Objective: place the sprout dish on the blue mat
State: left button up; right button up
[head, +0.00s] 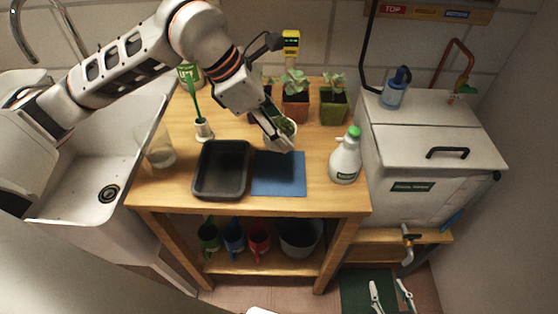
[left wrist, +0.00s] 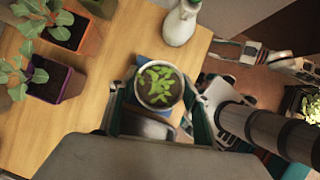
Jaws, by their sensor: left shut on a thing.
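The sprout dish, a small round pale dish of dark soil and green sprouts, is held in my left gripper (head: 280,138). In the left wrist view the sprout dish (left wrist: 159,88) sits upright between the two fingers, which are shut on it. In the head view the fingers partly hide the dish (head: 289,127), just behind the far edge of the blue mat (head: 279,178). The mat is bare in the head view; a strip of it (left wrist: 143,61) shows beside the dish in the wrist view. My right gripper (head: 388,285) appears open and empty, low in front of the table.
A black tray (head: 221,190) lies directly left of the mat. A spray bottle (head: 346,157) stands to its right. Potted seedlings (head: 296,103) stand behind. A clear cup (head: 160,152) and a white holder with a green brush (head: 203,129) stand at the left.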

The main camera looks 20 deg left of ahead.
pick_arm(q)
notch_tip(320, 180, down, 11)
jog(key=shift+r, duration=0.2)
dwell(0.3)
jog(key=shift+f, duration=0.1)
jog(key=o, duration=1.1)
jog(key=shift+o, duration=0.2)
jog(key=shift+a+r, duration=0.2)
jog(key=shift+r, duration=0.25)
jog(key=v, duration=1.1)
jog(key=shift+s, duration=0.1)
